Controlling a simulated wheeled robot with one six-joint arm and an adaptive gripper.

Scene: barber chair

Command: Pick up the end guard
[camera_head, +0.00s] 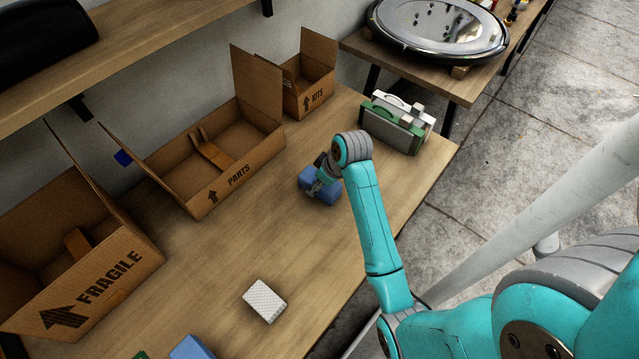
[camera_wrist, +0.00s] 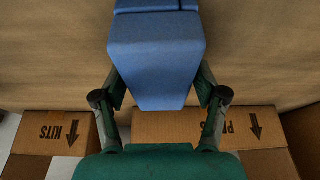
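A blue block-shaped part (camera_head: 320,191) is at my gripper on the wooden table in the head view. It is the likeliest end guard, but the frames do not name it. In the wrist view the blue part (camera_wrist: 155,62) has a stepped top and narrows toward me. My gripper (camera_wrist: 158,86) has one finger on each side of it, close against its edges. I cannot tell whether the fingers press on it. My gripper (camera_head: 318,186) also shows in the head view, where my wrist partly hides it and the part.
Open cardboard boxes marked FRAGILE (camera_head: 110,285), PARTS (camera_head: 235,178) and KITS (camera_head: 317,97) line the wall side. A green and grey case (camera_head: 393,129) stands at the far right corner. A white patterned block (camera_head: 264,301) and another blue block (camera_head: 192,349) lie nearer. The table between is clear.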

